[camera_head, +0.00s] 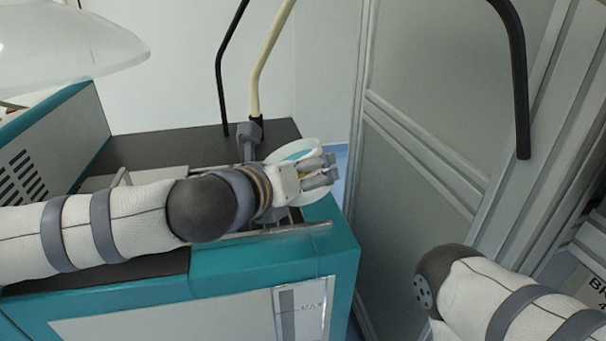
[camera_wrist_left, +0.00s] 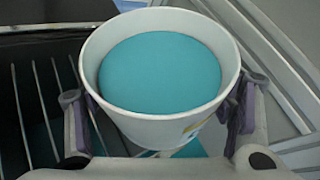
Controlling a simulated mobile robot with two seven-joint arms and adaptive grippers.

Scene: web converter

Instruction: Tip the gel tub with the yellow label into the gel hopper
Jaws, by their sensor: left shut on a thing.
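My left gripper (camera_head: 330,170) is shut on a white round tub (camera_head: 311,148), with its fingers on both sides of the wall. In the left wrist view the tub (camera_wrist_left: 232,62) is open at the top and holds teal gel (camera_wrist_left: 160,75). A small part of its label with some yellow (camera_wrist_left: 192,129) shows low on the wall. The tub is over the right end of the teal machine (camera_head: 345,265), which carries a gauge marked MAX (camera_head: 302,297). Metal bars (camera_wrist_left: 38,105) over a dark opening show left of the tub. My left arm hides much of this top. My right gripper is out of view.
A black hose (camera_head: 220,85) and a cream pipe (camera_head: 262,65) rise behind the machine. A grey panelled wall (camera_head: 425,185) stands close on the right. A translucent dome (camera_head: 60,45) hangs at upper left. A metal rail (camera_head: 300,228) runs along the machine's front.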

